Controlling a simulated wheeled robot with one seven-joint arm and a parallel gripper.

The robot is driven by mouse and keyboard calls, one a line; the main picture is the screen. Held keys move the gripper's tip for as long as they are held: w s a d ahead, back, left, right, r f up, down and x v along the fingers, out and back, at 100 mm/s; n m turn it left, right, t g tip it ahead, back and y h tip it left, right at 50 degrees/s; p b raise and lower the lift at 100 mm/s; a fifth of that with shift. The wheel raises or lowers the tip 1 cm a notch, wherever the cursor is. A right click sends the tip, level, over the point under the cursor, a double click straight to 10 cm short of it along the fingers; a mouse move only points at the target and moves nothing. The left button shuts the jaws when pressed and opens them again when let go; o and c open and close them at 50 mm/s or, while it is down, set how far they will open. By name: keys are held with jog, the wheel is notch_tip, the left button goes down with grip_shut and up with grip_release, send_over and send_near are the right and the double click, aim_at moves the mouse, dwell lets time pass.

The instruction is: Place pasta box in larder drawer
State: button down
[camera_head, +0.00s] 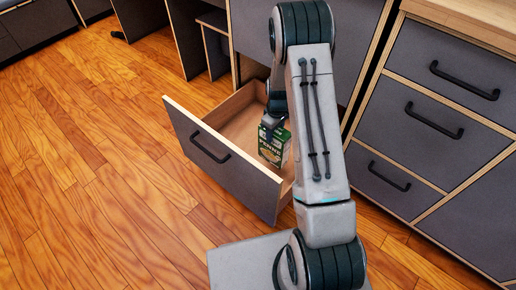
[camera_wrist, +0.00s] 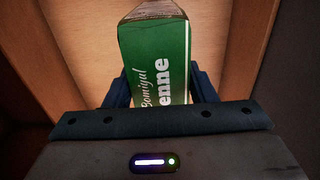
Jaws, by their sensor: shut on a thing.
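The green pasta box (camera_head: 272,146), with "PENNE" on its face, is upright inside the open larder drawer (camera_head: 222,165), near the drawer's right side. My gripper (camera_head: 270,122) is shut on the upper part of the box. In the wrist view the green pasta box (camera_wrist: 155,62) is between the two dark fingers of my gripper (camera_wrist: 158,88), with light brown wood around it. The drawer has a dark grey front and a black handle. I cannot tell whether the box's bottom touches the drawer floor. My arm hides the drawer's right end in the head view.
A dark grey cabinet with closed drawers (camera_head: 437,110) stands to the right under a wooden counter (camera_head: 470,18). An open shelf unit (camera_head: 192,45) is behind the drawer. The wooden floor (camera_head: 95,165) on the left is clear.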

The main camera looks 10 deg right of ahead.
jog(key=w+a+f+b, duration=0.1)
jog(key=a+f+b, duration=0.3)
jog(key=a+f, duration=0.2)
jog(key=shift+w+a+f, duration=0.35)
jog(key=shift+f, duration=0.65)
jog(key=shift+f, duration=0.2)
jog(key=c, duration=0.6)
grip_release()
